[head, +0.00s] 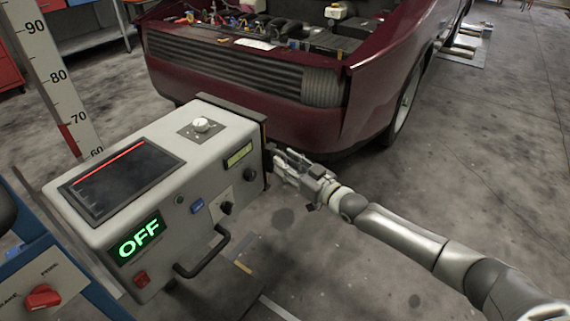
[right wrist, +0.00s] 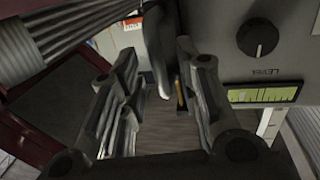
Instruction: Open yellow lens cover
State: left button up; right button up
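The headlight tester is a grey box (head: 165,180) at the left centre of the head view, with a dark front frame (head: 252,120) facing the car. The yellow lens cover is not clearly seen; only a thin yellow-orange edge shows at the front frame. In the right wrist view a small orange strip (right wrist: 181,93) shows beside the right finger. My right gripper (head: 279,163) is at the front right edge of the box. In the wrist view its fingers (right wrist: 157,60) are apart, with a curved grey piece (right wrist: 158,45) between or beyond them; contact cannot be told. My left gripper is not in view.
A dark red car (head: 240,110) with its hood area open stands close beyond the box. The box carries a dark screen (head: 120,178), a green OFF display (head: 140,238), knobs and a black handle (head: 205,258). A measuring post (head: 55,75) stands left. Floor at right is clear.

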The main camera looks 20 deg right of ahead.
jog(key=shift+w+a, duration=0.25)
jog(key=shift+w, duration=0.25)
grip_shut()
